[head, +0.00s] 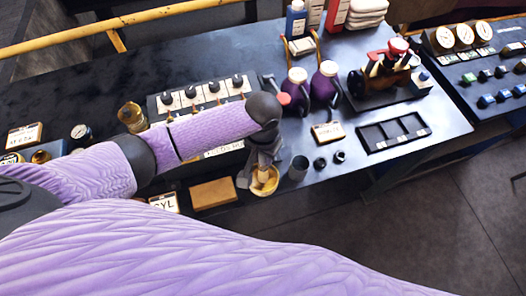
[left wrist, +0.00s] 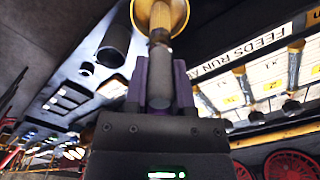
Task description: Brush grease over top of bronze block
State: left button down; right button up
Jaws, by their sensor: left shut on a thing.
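My left gripper (head: 260,158) is shut on the handle of a brush, pointing down at the front edge of the bench. In the left wrist view the gripper (left wrist: 172,95) clasps the dark brush handle (left wrist: 160,78), with a light ferrule beyond it. The brush head (head: 263,175) is at a small yellow pot (head: 266,190), which also shows in the wrist view (left wrist: 177,12); the bristle tips are hidden. A plain tan-bronze block (head: 213,193) lies to the left of the pot, apart from the brush. My right gripper is not in view.
Purple oil cans (head: 296,92) and a black compartment tray (head: 394,132) are farther right. A labelled valve panel (head: 200,98) stands behind my arm.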

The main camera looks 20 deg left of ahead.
pick_arm(q)
jog(key=shift+s+f+p, duration=0.1)
jog(key=shift+f+p, duration=0.05)
jog(key=shift+p, duration=0.2)
dwell(1.4)
notch_tip(320, 180, up, 7)
jog(key=p, duration=0.8)
jog(key=shift+p, duration=0.4)
